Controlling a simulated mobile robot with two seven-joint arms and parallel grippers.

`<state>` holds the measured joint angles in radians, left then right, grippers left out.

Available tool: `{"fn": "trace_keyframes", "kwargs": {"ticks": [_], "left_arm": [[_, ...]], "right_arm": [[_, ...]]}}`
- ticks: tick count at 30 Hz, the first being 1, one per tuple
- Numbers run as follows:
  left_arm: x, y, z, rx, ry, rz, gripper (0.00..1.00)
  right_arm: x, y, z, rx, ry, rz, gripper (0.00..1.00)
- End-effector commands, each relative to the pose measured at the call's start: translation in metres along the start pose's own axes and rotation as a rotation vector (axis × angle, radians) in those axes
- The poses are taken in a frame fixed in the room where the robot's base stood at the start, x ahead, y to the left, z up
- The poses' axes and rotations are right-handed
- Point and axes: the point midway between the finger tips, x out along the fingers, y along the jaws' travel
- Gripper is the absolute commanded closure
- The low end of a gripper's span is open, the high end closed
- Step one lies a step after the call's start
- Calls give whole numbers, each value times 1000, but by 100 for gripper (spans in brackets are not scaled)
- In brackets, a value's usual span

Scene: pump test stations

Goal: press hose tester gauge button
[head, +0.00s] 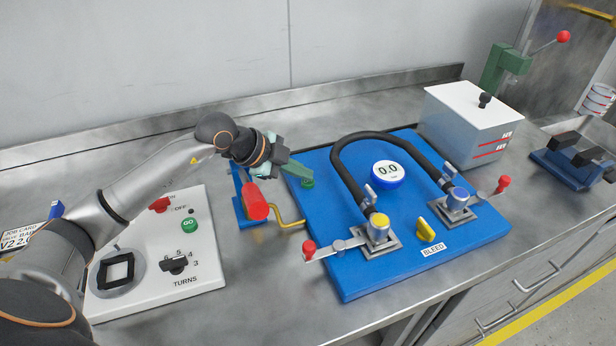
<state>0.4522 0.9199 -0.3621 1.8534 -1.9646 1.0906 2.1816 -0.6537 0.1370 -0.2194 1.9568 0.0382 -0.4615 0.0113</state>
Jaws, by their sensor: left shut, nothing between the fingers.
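The hose tester is a blue board (345,280) with a black hose (345,150) arching between two fittings. A round gauge (387,172) with a blue rim reads 0.0 and stands near the middle, under the arch. A small green round button (308,184) is at the board's left back edge. My left gripper (298,172) is shut and empty, with its green fingertips over this edge, close to the green button. I cannot tell whether they touch. My right gripper is not in view.
Red-knobbed levers (309,249) stick out at the fittings. A yellow bleed handle (425,230) stands at the front. A red-handled pump (256,202) is below my left wrist. A white control panel (205,275) lies left, a white box (462,120) at the back right.

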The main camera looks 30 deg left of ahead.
Motion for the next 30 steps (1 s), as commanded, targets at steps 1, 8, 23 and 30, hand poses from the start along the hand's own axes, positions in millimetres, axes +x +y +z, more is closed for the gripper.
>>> {"fn": "trace_keyframes", "kwargs": {"ticks": [1,8,23,30], "left_arm": [[0,1,0,0,0,2,100],[-7,-5,-5,2,1,-1,100],[-42,-31,-31,2,1,-3,100],[-43,-32,-31,2,1,-3,100]], "right_arm": [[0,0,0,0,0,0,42],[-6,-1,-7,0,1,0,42],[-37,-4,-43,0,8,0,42],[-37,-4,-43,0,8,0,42]]}}
